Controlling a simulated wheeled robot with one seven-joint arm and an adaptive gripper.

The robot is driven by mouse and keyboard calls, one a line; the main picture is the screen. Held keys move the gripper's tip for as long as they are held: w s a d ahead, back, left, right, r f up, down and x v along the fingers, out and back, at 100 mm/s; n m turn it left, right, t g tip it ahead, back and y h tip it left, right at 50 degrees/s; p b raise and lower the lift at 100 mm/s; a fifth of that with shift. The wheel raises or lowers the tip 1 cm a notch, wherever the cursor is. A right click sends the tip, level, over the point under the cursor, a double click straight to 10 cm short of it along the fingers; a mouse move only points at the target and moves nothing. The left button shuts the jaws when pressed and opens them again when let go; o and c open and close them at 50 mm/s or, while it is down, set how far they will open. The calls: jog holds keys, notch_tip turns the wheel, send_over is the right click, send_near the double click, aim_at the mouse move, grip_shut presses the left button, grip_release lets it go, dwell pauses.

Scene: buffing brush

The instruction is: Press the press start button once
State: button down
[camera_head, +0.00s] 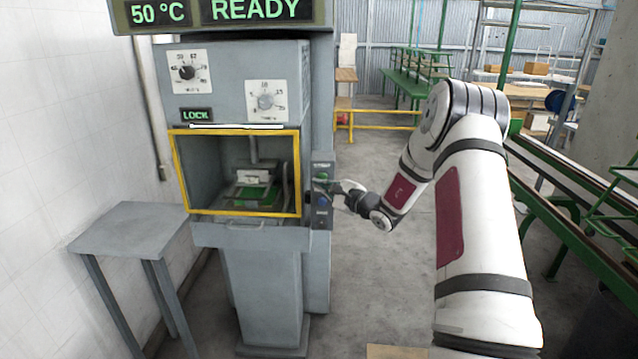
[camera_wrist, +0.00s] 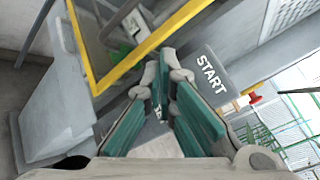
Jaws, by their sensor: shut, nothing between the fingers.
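The press (camera_head: 245,95) is a grey machine with a yellow-framed window and a display reading "50 °C" and "READY". My gripper (camera_head: 326,187) is at this panel, near the green button (camera_head: 322,176). In the wrist view the teal fingers of my gripper (camera_wrist: 161,70) are shut and empty. A "START" label (camera_wrist: 211,72) on the panel shows just right of the fingertips. The start button itself is hidden behind the fingers there, so I cannot tell whether they touch it.
The yellow window frame (camera_wrist: 122,68) runs close to the left of my fingers. A small grey table (camera_head: 130,228) stands left of the press.

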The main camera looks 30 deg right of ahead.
jog(key=shift+w+d+b, duration=0.45)
jog(key=shift+w+d, duration=0.1)
jog(key=shift+w, duration=0.25)
jog(key=shift+w+d, duration=0.1)
jog(key=shift+w, duration=0.05)
dwell(0.9)
jog(key=shift+w+d+b, duration=0.15)
jog(key=shift+w+b, duration=0.1)
jog(key=shift+b, duration=0.15)
jog(key=shift+w+d+b, duration=0.3)
jog(key=shift+w+b, duration=0.1)
jog(key=shift+b, duration=0.05)
dwell(0.8)
jog(key=shift+s+a, duration=0.1)
jog(key=shift+s, duration=0.05)
jog(key=shift+s+a+p, duration=0.45)
jog(key=shift+s+p, duration=0.05)
jog(key=shift+s, duration=0.15)
jog(key=s+a, duration=0.1)
jog(key=s+a+p, duration=0.1)
jog(key=s+p, duration=0.1)
jog(key=s, duration=0.1)
jog(key=shift+s+a, duration=0.1)
jog(key=shift+a, duration=0.3)
